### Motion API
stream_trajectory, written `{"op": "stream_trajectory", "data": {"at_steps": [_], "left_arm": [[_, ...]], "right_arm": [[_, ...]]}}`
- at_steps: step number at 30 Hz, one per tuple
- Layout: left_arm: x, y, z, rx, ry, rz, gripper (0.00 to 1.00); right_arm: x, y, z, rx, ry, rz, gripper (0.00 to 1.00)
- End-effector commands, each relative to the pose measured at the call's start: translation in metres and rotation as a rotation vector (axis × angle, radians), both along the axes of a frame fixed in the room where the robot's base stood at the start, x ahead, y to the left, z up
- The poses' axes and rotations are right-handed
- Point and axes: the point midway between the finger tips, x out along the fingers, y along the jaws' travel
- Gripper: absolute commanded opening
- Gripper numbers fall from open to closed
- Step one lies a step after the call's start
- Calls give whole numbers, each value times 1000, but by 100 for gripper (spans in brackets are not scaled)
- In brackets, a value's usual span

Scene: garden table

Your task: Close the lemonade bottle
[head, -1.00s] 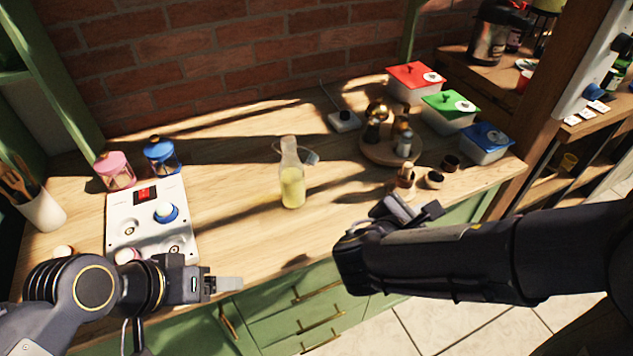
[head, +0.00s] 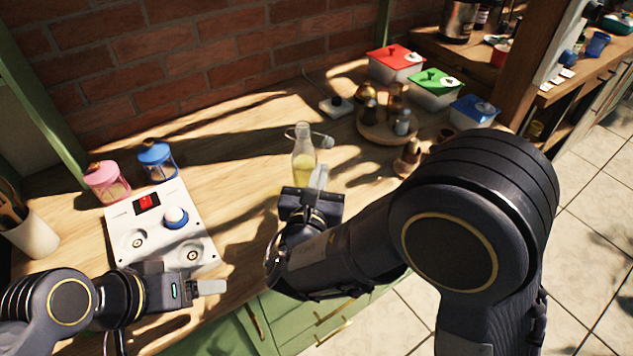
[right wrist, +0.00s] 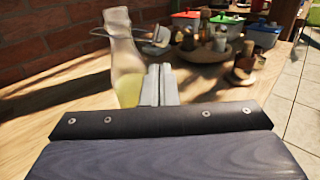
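The lemonade bottle (head: 303,155) is clear glass with pale yellow liquid low inside, standing upright on the wooden table. Its mouth is uncovered, and the swing stopper (head: 327,142) hangs out to the right on its wire. The bottle (right wrist: 122,60) and stopper (right wrist: 158,36) also show in the right wrist view. My right gripper (head: 318,178) is in front of the bottle and hides its lower part. In the right wrist view its fingers (right wrist: 159,84) are together and empty, just right of the bottle. My left gripper (head: 208,287) is at the table's front edge, seen side-on.
A white panel (head: 195,240) with a knob lies on the left, below pink (head: 105,182) and blue (head: 157,160) lanterns. A round tray (head: 378,135) with shakers stands right of the bottle. Red (head: 395,63), green (head: 436,88) and blue-lidded (head: 473,112) boxes are behind it.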

Motion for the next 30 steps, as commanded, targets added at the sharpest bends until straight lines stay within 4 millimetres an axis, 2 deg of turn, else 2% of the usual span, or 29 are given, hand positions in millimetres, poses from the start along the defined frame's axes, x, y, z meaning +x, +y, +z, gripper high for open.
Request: {"op": "stream_trajectory", "data": {"at_steps": [3,13,18,30], "left_arm": [[0,0,-8,0,0,0,72],[0,0,-10,0,0,0,72],[0,0,-10,0,0,0,72],[0,0,-10,0,0,0,72]], "right_arm": [[13,-3,-10,0,-1,-3,0],[44,-8,-7,1,0,-3,0],[50,-8,-6,0,-1,-1,0],[50,-9,-5,1,-1,-1,0]]}}
